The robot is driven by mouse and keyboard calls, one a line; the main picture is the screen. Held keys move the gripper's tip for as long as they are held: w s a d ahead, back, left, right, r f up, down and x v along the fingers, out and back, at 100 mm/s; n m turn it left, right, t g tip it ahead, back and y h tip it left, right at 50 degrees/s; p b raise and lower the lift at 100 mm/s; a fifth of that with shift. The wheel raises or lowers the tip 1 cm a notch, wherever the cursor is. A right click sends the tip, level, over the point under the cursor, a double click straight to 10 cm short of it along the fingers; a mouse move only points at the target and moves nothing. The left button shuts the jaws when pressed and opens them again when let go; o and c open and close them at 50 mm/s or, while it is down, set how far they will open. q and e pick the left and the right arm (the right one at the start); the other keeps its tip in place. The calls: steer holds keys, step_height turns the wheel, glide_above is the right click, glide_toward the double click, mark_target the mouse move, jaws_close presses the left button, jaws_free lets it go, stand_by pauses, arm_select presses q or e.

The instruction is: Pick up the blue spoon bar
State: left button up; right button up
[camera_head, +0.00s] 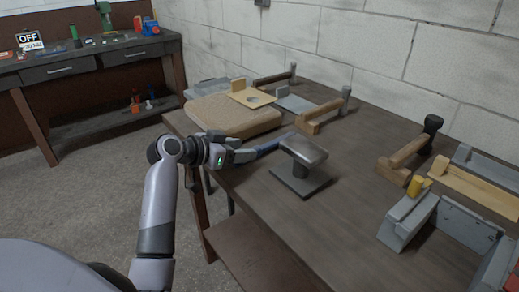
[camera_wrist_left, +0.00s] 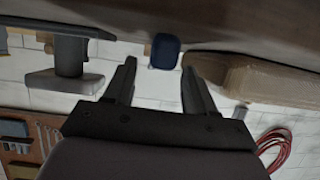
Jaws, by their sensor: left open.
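The blue spoon bar (camera_head: 268,147) shows as a short dark-blue piece above the bench, between my left gripper and the grey metal stand. In the left wrist view its blunt blue end (camera_wrist_left: 165,50) faces me, in line with the gap between the fingers and near the tips. My left gripper (camera_head: 249,152) is open, at the near-left edge of the bench; its two fingers (camera_wrist_left: 160,70) are spread apart in the wrist view, with nothing clasped. I cannot tell how far the bar lies beyond the fingertips. My right gripper is not in view.
The grey T-topped stand (camera_head: 303,150) is close to the right of the bar. A tan padded block (camera_head: 235,117) lies just behind my left gripper. Wooden pieces (camera_head: 320,115) and grey metal parts (camera_head: 408,215) stand farther right. The bench front centre is clear.

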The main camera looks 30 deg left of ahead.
mark_target(266, 147)
arm_select(q)
steer(key=shift+x, duration=1.8)
steer(key=shift+r, duration=0.1)
jaws_close()
steer(key=shift+r, duration=0.15)
